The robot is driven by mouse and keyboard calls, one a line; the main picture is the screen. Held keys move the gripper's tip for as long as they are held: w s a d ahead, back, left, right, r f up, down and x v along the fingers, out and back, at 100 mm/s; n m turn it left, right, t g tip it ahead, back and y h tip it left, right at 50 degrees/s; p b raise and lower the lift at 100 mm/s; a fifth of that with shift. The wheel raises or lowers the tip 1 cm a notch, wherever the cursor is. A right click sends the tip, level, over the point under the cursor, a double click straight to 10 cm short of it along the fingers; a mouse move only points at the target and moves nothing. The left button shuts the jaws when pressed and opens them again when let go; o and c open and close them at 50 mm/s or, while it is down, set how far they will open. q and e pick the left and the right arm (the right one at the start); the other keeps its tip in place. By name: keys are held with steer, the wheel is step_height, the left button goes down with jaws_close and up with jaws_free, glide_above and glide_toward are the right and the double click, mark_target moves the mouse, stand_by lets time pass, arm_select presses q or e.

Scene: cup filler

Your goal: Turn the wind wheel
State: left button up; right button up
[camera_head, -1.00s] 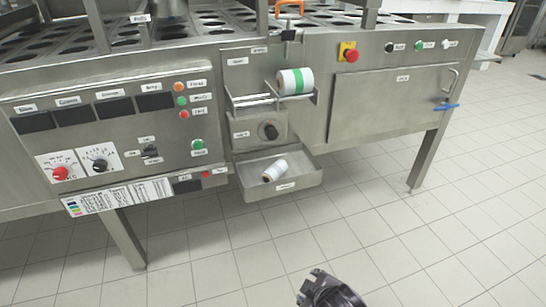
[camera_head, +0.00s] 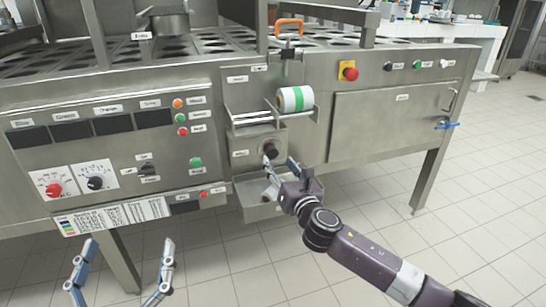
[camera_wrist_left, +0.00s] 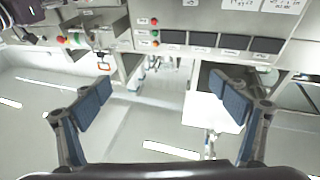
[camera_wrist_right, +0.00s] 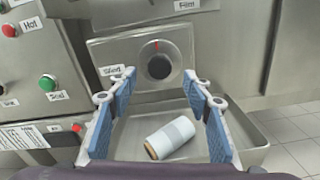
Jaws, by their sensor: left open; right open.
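The wind wheel is a dark round knob (camera_head: 271,147) on a small metal plate on the machine's front. In the right wrist view the knob (camera_wrist_right: 159,65) is centred, with a red mark above it and a label at its lower left. My right gripper (camera_head: 280,158) is open in front of the knob. In the right wrist view its blue-padded fingers (camera_wrist_right: 160,82) stand apart, and the knob appears between and just beyond the tips. I cannot tell whether they touch it. My left gripper (camera_head: 122,262) is open and empty at the lower left, below the control panel.
A white roll with a green band (camera_head: 295,99) sits on a holder above the knob. Below the knob is a metal tray (camera_wrist_right: 240,140) with a white roll (camera_wrist_right: 170,138). A red emergency button (camera_head: 349,73) and a blue valve handle (camera_head: 447,125) are to the right. Floor in front is clear.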

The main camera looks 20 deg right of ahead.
mark_target(273, 155)
steer(key=w+b, duration=0.1)
steer(key=w, duration=0.4)
steer(key=shift+w+a+f, duration=0.1)
steer(key=shift+w, duration=0.05)
steer(key=shift+w+b, duration=0.2)
steer(key=shift+b, duration=0.1)
arm_select(q)
steer(key=s+r+t+h, duration=0.1)
steer(key=s+r+t, duration=0.3)
steer(key=r, duration=0.4)
steer(key=shift+s+t+h, duration=0.25)
steer(key=shift+t+h, duration=0.05)
steer(key=shift+t, duration=0.1)
steer(key=shift+a, duration=0.1)
arm_select(e)
steer(key=c, duration=1.1)
steer(key=shift+c, duration=0.2)
arm_select(q)
steer(key=shift+w, duration=0.1)
